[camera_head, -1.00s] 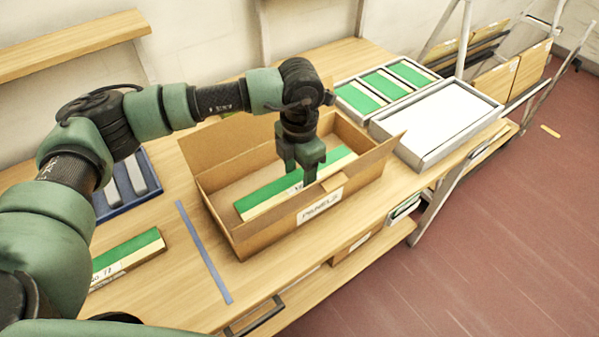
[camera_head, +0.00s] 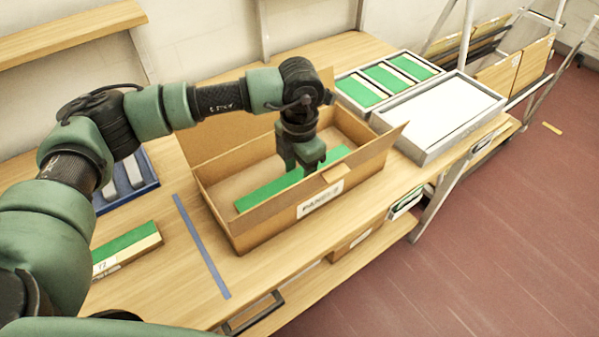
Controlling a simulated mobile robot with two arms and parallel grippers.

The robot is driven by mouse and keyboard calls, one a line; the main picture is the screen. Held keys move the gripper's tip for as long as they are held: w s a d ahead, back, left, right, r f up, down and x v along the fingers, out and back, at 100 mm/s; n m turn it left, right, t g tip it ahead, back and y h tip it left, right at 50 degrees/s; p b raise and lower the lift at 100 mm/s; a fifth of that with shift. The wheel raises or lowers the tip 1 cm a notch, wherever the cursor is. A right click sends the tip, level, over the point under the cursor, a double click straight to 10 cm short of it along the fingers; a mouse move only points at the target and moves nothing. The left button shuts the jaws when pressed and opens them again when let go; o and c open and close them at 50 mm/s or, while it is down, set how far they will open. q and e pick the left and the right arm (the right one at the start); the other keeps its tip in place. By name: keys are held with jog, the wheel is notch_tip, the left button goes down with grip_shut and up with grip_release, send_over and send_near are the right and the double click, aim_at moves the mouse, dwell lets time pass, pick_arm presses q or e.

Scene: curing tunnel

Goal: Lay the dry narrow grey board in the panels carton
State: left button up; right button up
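The panels carton (camera_head: 262,225) is an open cardboard box with a white front label, standing on the wooden bench with its flaps up. My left gripper (camera_head: 303,166) reaches down into it and is shut on a long narrow board (camera_head: 262,190) with a green top. The board lies lengthwise inside, low behind the front wall; its lower part and underside are hidden. I cannot tell whether it touches the carton floor. Narrow grey pieces (camera_head: 133,172) lie in a blue tray (camera_head: 150,187) at the left, partly behind my arm. My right gripper is not in view.
Another green and cream board (camera_head: 130,245) lies on the bench at the left front. A blue strip (camera_head: 202,248) runs between it and the carton. A grey tray with green panels (camera_head: 383,82) and a grey tray with a white surface (camera_head: 440,112) stand right of the carton.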

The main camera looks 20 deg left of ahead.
aim_at(300, 178)
pick_arm(q)
jog(key=shift+f+b, duration=0.3)
jog(key=o, duration=1.5)
jog(key=shift+o, duration=0.2)
jog(key=shift+r, duration=0.1)
notch_tip(300, 178, up, 7)
jog(key=shift+b, duration=0.55)
jog(key=shift+r, duration=0.3)
